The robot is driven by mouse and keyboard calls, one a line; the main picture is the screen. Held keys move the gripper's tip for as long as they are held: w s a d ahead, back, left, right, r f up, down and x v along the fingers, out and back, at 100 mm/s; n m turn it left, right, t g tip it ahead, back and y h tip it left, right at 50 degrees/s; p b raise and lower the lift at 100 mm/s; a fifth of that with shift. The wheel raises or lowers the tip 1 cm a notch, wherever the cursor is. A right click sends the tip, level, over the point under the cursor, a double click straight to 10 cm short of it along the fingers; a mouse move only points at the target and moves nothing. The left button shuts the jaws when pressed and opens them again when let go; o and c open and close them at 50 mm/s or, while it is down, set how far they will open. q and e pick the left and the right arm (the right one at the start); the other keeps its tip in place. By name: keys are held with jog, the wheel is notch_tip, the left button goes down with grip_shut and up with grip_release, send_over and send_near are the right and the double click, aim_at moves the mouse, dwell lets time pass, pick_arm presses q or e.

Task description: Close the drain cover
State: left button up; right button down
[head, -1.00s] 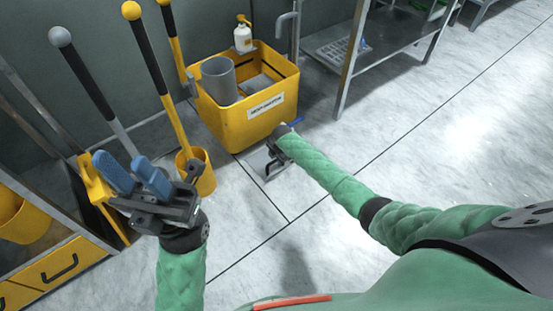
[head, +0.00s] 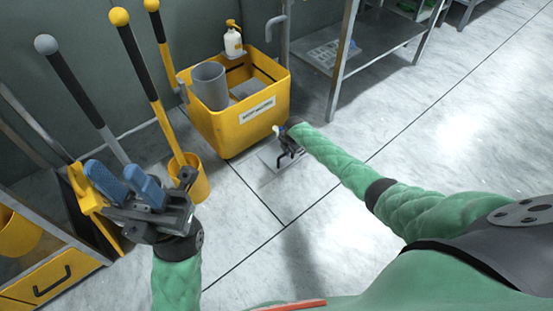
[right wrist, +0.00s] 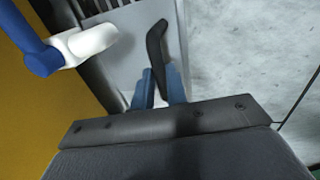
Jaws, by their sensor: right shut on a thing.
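The drain cover (head: 272,162) is a light grey plate on the floor beside the yellow tub. In the right wrist view its pale plate (right wrist: 145,75) meets a slotted grate (right wrist: 105,7) at the top. Its black handle (right wrist: 157,50) stands between the blue fingers of my right gripper (right wrist: 160,85). The right gripper is shut on this handle. In the head view the right gripper (head: 287,148) is low over the plate and partly hides it. My left gripper (head: 122,180) is raised at the left, with its blue fingers apart and empty.
The yellow tub (head: 215,130) holds a grey cylinder (head: 210,85). A blue and white tap-like part (right wrist: 75,48) sticks out close to my right gripper. Long-handled tools (head: 150,80) and a yellow bucket (head: 197,182) stand at left. A metal rack (head: 375,35) stands behind; floor at right is clear.

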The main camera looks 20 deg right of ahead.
jog(key=d, duration=0.1)
jog(key=w+d, duration=0.1)
jog(key=d, duration=0.1)
jog(key=d+b, duration=0.1)
jog(key=shift+w+d, duration=0.3)
jog(key=shift+w+d+r, duration=0.1)
jog(key=shift+w+d, duration=0.15)
jog(key=shift+d, duration=0.4)
jog(key=c, duration=1.4)
grip_release()
jog(key=shift+d, duration=0.1)
notch_tip(320, 180, up, 8)
jog(key=s+p, duration=0.1)
jog(key=p, duration=0.1)
jog(key=shift+s+d+f+p, duration=0.2)
jog(key=shift+f+p, duration=0.05)
jog(key=shift+p, duration=0.1)
